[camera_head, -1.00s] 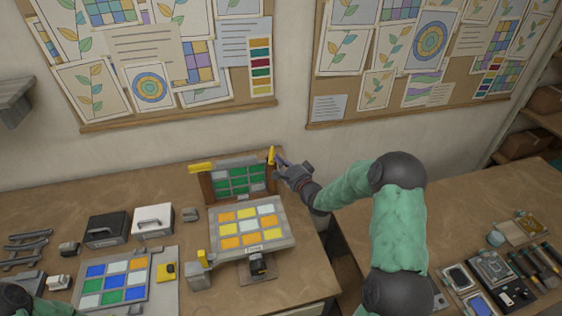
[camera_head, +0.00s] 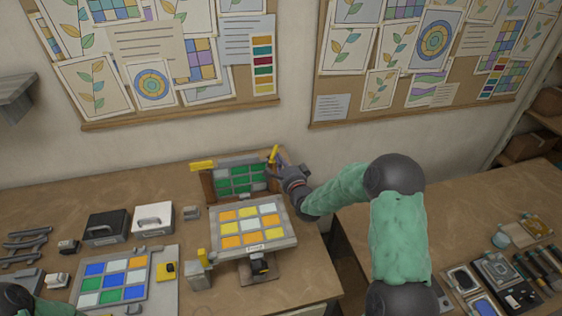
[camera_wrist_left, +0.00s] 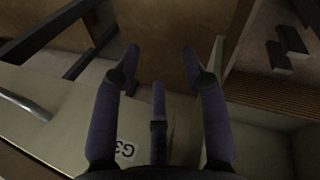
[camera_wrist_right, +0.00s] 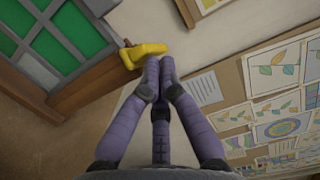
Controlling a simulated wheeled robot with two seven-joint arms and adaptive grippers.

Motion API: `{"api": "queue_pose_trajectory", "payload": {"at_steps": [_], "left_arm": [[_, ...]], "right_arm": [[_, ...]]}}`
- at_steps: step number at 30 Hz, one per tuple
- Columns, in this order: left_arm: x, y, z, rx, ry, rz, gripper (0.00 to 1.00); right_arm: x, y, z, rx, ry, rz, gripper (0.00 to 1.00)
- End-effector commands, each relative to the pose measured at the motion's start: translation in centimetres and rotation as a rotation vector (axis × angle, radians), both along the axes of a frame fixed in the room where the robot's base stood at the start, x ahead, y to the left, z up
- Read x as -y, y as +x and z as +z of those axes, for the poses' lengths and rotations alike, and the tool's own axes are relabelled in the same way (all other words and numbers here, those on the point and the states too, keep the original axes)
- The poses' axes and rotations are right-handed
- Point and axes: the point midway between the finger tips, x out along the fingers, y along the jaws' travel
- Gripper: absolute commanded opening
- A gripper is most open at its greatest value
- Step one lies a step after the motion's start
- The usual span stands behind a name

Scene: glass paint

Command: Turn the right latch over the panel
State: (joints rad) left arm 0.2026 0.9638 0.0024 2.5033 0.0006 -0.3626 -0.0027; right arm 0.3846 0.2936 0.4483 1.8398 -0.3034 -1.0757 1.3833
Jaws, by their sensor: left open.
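The green-paned panel (camera_head: 240,181) stands upright in a brown wooden frame at the back of the bench. The yellow right latch (camera_head: 273,154) stands up from the frame's top right corner, leaning a little right, not across the panel. The yellow left latch (camera_head: 202,165) lies level at the top left corner. My right gripper (camera_head: 276,167) is beside the right latch. In the right wrist view its fingertips (camera_wrist_right: 158,70) are together at the edge of the right latch (camera_wrist_right: 140,52), seemingly touching it. My left gripper (camera_wrist_left: 161,55) is open and empty in the left wrist view.
A stand with an orange, yellow and white tile panel (camera_head: 252,226) is in front of the frame. A colored tile board (camera_head: 167,300), a white box (camera_head: 152,221) and a black box (camera_head: 105,229) are to the left. A pinboard wall is behind.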

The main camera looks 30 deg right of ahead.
Motion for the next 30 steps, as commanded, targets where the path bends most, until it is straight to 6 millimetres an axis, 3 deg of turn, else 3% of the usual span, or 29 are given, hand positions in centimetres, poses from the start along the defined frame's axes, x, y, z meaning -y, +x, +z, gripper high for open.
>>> {"api": "queue_pose_trajectory", "payload": {"at_steps": [30], "left_arm": [[0.0,0.0,-2.2,0.000,0.000,0.000,0.44]], "right_arm": [[-1.0,0.2,0.0,0.001,-0.001,-0.179,0.00]]}}
